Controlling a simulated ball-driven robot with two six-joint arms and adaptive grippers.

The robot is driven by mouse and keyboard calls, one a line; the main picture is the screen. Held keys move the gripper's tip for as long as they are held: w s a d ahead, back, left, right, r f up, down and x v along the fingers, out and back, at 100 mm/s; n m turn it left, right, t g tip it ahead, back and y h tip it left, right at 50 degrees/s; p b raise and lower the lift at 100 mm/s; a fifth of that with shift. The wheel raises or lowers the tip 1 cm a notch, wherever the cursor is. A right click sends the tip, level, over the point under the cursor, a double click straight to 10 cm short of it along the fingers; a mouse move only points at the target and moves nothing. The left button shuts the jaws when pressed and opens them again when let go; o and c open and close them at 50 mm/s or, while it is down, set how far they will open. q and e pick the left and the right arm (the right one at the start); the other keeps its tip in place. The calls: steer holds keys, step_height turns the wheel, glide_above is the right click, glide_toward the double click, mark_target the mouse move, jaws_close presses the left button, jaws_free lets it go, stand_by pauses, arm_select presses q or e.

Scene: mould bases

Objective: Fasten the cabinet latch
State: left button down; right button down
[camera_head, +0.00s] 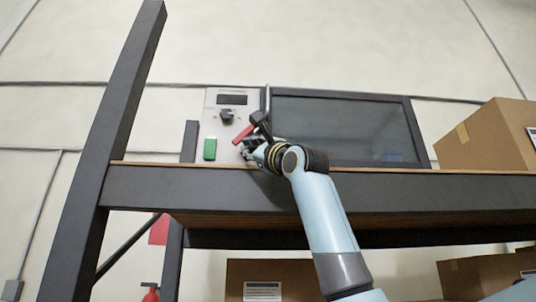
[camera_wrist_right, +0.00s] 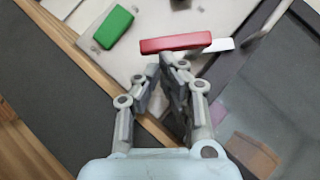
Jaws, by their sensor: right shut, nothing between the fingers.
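The cabinet has a pale front panel (camera_head: 212,112) on its left and a dark glass door (camera_head: 335,122) on its right, which looks closed. A red bar (camera_head: 242,135), seemingly the latch lever, is on the panel near the door edge. In the wrist view the red bar (camera_wrist_right: 176,43) lies across the picture just beyond my fingertips, with a pale tab (camera_wrist_right: 219,45) at its right end. My right gripper (camera_head: 249,146) is shut and empty, close below the bar; its fingertips (camera_wrist_right: 160,66) also show in the wrist view. I cannot tell whether they touch the bar. My left gripper is out of view.
A green block (camera_head: 210,149), a dark knob (camera_head: 226,116) and a dark display (camera_head: 232,99) are on the panel. A metal door handle (camera_head: 267,100) stands beside it. The cabinet rests on a dark-edged shelf (camera_head: 200,187). A cardboard box (camera_head: 485,140) is at right.

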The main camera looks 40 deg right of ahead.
steer(key=shift+w+a+r+m+t+h+b, duration=0.2)
steer(key=shift+w+a+m+h+b, duration=0.15)
steer(key=shift+a+m, duration=0.25)
steer(key=shift+w+a+r+m+t+h+b, duration=0.1)
steer(key=shift+w+a+m+t+h+b, duration=0.15)
steer(key=shift+a+m+h, duration=0.3)
steer(key=shift+w+a+r, duration=0.2)
steer(key=shift+w+a, duration=0.05)
steer(key=shift+s+d, duration=0.15)
steer(key=shift+s+f, duration=0.1)
steer(key=shift+f, duration=0.05)
glide_toward(237, 144)
steer(key=shift+v, duration=1.25)
